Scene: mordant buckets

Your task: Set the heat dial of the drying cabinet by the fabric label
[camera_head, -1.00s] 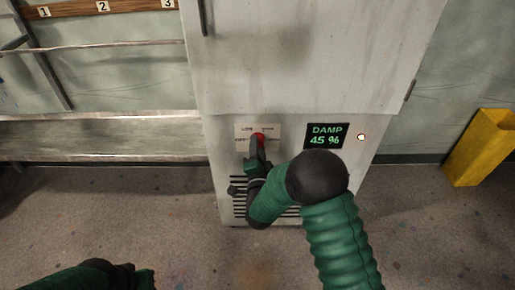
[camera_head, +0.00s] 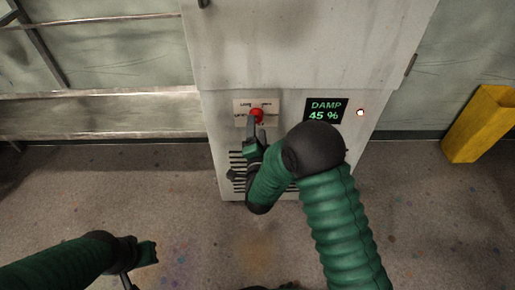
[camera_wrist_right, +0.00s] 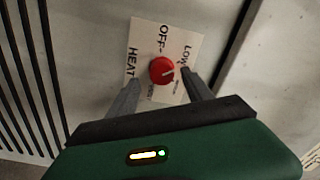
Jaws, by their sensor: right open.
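The drying cabinet (camera_head: 300,50) is a pale, stained metal box with a red round heat dial (camera_head: 257,115) low on its front. In the right wrist view the dial (camera_wrist_right: 162,70) sits on a cream plate (camera_wrist_right: 148,38) reading OFF, LOW and HEAT, with other lettering too small or partly covered. A pale pointer mark shows on the dial. My right gripper (camera_wrist_right: 160,92) is open, its two fingers either side of the dial's near edge; contact cannot be told. My left gripper (camera_head: 138,268) is low at the left, away from the cabinet, its jaws unclear. I see no fabric label.
A display (camera_head: 325,110) reading DAMP 45 % and a small lit lamp (camera_head: 361,112) are right of the dial. Dark vent slots (camera_head: 237,165) lie below it. A yellow bin (camera_head: 482,124) stands at the right, a metal shelf (camera_head: 95,118) at the left. The floor in front is open.

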